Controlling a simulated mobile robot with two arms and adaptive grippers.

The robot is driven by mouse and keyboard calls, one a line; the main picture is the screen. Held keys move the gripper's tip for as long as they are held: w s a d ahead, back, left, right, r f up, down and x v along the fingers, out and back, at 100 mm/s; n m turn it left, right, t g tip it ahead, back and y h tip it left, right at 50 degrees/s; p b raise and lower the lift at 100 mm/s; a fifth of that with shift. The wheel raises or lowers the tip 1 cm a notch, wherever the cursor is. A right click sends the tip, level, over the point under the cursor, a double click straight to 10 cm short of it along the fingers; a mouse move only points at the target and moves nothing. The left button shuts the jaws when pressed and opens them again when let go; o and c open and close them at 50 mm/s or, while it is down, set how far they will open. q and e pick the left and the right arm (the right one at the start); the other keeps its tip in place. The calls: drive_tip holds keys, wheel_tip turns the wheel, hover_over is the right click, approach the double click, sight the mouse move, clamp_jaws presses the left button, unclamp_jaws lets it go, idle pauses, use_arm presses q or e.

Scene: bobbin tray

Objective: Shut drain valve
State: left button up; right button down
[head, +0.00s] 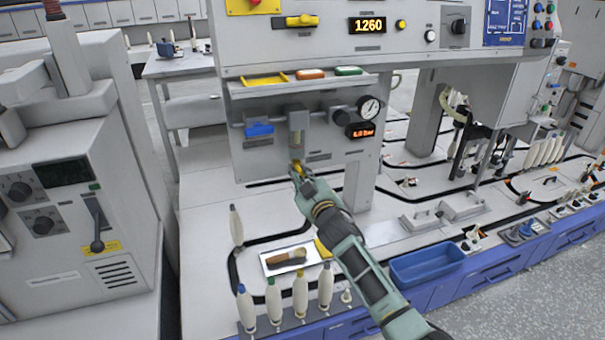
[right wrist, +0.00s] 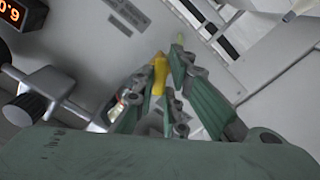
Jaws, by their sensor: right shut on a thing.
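The yellow drain valve handle (head: 294,166) sits below the grey filter unit (head: 297,122) on the front panel of the machine. My right gripper (head: 299,172) reaches up to it from the lower right and is shut on it, covering much of it. In the right wrist view the yellow handle (right wrist: 160,78) stands between the green fingers of my right gripper (right wrist: 168,72). The lever's exact angle is hard to tell. My left gripper is not in view.
A blue valve handle (head: 259,129), a round gauge (head: 369,107) and a red pressure readout (head: 361,131) flank the filter unit. Below are a white tray with a brush (head: 268,263), several bobbins and a blue bin (head: 428,264). A grey machine (head: 75,200) stands at left.

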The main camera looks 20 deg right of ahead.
drive_tip(key=n, duration=0.4)
drive_tip(key=shift+n, duration=0.3)
drive_tip(key=n, duration=0.2)
drive_tip(key=shift+n, duration=0.4)
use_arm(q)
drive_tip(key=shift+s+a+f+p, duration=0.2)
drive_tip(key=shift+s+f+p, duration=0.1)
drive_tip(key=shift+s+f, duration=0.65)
use_arm(e)
drive_tip(key=shift+n, duration=2)
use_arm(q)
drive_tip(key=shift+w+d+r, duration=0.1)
use_arm(e)
drive_tip(key=c, duration=1.8)
unclamp_jaws()
drive_tip(key=shift+s, duration=0.1)
drive_tip(key=s, duration=1.1)
drive_tip(key=shift+s+d, duration=0.2)
drive_tip(key=shift+s, duration=0.2)
